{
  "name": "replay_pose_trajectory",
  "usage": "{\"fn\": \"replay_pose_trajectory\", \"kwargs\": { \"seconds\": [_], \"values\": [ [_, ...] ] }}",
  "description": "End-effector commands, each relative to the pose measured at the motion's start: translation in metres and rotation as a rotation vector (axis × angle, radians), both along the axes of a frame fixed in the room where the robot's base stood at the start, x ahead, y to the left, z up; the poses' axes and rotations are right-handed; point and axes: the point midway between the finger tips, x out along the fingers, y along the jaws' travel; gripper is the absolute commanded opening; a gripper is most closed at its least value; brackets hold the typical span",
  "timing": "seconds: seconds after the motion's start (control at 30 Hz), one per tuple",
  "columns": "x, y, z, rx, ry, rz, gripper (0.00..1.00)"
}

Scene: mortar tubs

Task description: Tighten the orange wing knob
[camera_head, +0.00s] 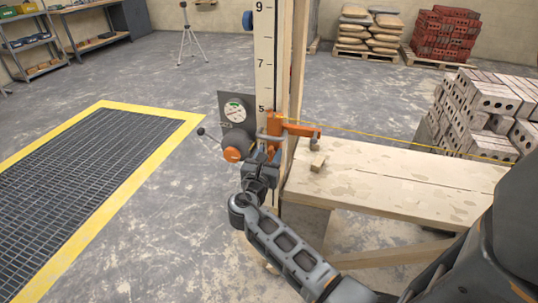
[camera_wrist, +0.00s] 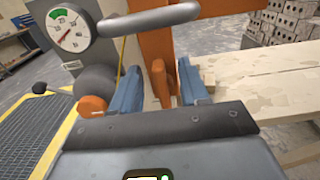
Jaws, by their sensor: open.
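The orange wing knob (camera_wrist: 185,80) shows in the wrist view as upright orange wings in front of an orange clamp body (camera_wrist: 158,40). My gripper (camera_wrist: 158,85) is open, with one blue finger to the left of the wings and one to the right. A gap shows on the left; I cannot tell whether the right finger touches. In the head view my gripper (camera_head: 262,166) is just below the orange clamp on the tall marked staff (camera_head: 265,60), and hides most of the knob. A dial gauge (camera_head: 234,112) with a green arc sits left of the clamp.
A grey bar handle (camera_wrist: 150,18) crosses above the fingers. A round orange-ended knob (camera_head: 232,154) and a ball-ended lever (camera_head: 208,134) stick out to the left. A plank bench (camera_head: 400,180) with a small wood block (camera_head: 318,162) and a yellow line (camera_head: 390,143) lie right.

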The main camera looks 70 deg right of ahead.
Motion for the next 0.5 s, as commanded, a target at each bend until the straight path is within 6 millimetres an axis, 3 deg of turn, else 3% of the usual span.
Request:
{"fn": "replay_pose_trajectory", "kwargs": {
  "seconds": [0.07, 0.5],
  "values": [
    [0.0, 0.0001, 0.0, 0.0, 0.0, 0.0, 0.45],
    [0.0001, 0.0005, 0.0001, 0.0, 0.0, 0.0, 0.04]
  ]
}}
